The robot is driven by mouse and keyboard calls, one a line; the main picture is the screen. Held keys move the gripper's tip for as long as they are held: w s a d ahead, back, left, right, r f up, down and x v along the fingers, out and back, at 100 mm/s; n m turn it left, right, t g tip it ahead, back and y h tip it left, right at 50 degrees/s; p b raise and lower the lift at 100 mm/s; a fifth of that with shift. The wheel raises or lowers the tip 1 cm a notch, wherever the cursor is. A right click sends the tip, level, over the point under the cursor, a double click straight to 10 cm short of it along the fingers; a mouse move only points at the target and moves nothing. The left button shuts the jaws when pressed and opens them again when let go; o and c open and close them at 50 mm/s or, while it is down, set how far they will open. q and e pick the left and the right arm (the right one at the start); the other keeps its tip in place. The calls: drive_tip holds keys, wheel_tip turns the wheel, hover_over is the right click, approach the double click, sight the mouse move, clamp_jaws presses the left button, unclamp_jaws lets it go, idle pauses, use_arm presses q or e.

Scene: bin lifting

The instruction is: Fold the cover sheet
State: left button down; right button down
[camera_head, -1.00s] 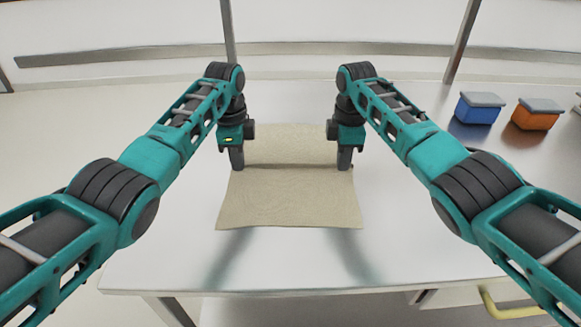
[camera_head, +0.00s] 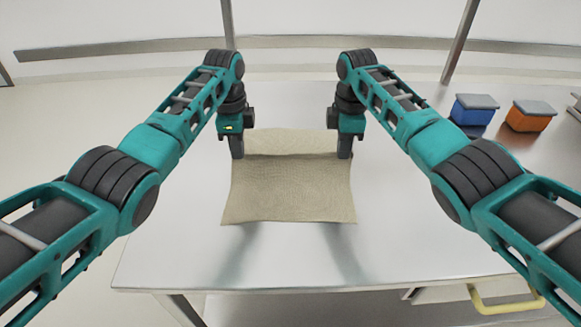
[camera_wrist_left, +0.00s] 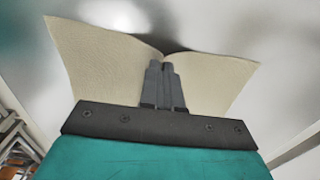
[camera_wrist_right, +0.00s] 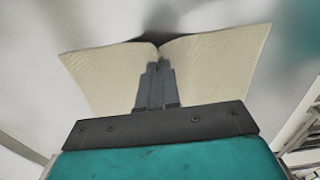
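The cover sheet (camera_head: 290,192) is beige cloth. It hangs from both grippers above the table, with a crease between them, one part sloping toward me and a shorter part behind. My left gripper (camera_head: 237,154) is shut on the sheet's left edge at the crease; the left wrist view shows its fingers (camera_wrist_left: 163,70) together with cloth spreading to both sides. My right gripper (camera_head: 344,154) is shut on the right edge at the crease; its fingers (camera_wrist_right: 158,70) are together in the right wrist view. Cloth between the fingertips is hidden.
The metal table (camera_head: 180,245) is clear around the sheet. A blue bin (camera_head: 473,114) and an orange bin (camera_head: 527,120), both with grey lids, stand at the right. A yellow handle (camera_head: 505,302) shows below the front edge.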

use_arm(q)
drive_tip(key=shift+r, duration=0.1)
use_arm(e)
drive_tip(key=shift+r, duration=0.1)
